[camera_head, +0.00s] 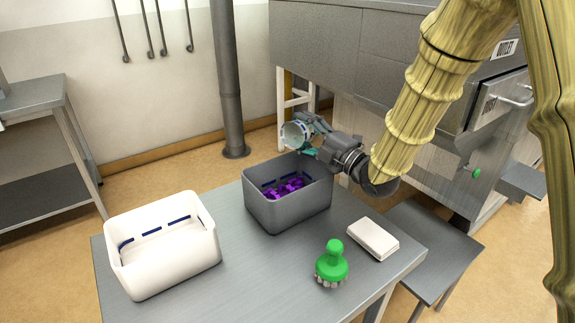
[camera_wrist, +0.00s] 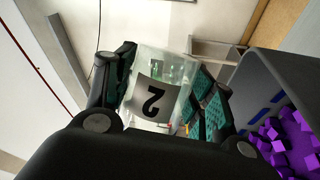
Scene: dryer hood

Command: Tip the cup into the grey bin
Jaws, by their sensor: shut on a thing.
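My gripper (camera_head: 311,140) is shut on a clear cup (camera_head: 294,134), above the back edge of the grey bin. I see no purple pieces in the cup. The grey bin (camera_head: 283,215) stands on the table with several purple pieces (camera_head: 286,187) inside. The bin wall (camera_wrist: 262,68) and purple pieces (camera_wrist: 290,140) also show at the right of the wrist view.
A white bin (camera_head: 170,262), which looks empty, stands at the table's left. A green-handled brush (camera_head: 332,264) and a white box (camera_head: 373,238) lie at the front right of the table (camera_head: 265,270). A grey pipe (camera_head: 227,80) rises behind.

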